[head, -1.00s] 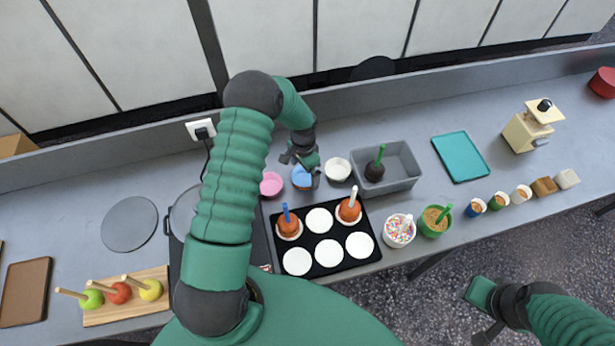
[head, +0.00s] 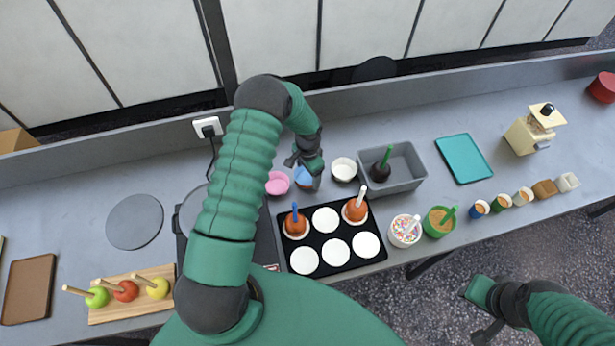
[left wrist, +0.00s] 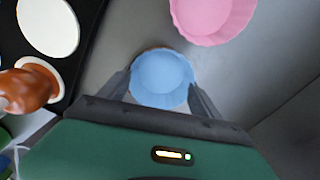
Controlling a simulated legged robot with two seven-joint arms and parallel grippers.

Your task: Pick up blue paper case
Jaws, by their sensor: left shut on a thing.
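The blue paper case (head: 307,181) stands on the counter between a pink case and a white case, partly hidden by my left gripper (head: 306,171) in the head view. In the left wrist view the blue case (left wrist: 162,78) sits between the two fingers of my left gripper (left wrist: 163,92), which are shut on it. I cannot tell whether the case is clear of the counter. My right gripper (head: 480,312) is at the lower right of the head view, over the floor; whether it is open or shut is unclear.
A pink case (head: 277,183) and a white case (head: 343,169) flank it closely. A black tray (head: 316,256) with white discs and two coated apples lies in front. A grey bin (head: 408,168) stands at right. A hotplate (head: 184,225) is at left.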

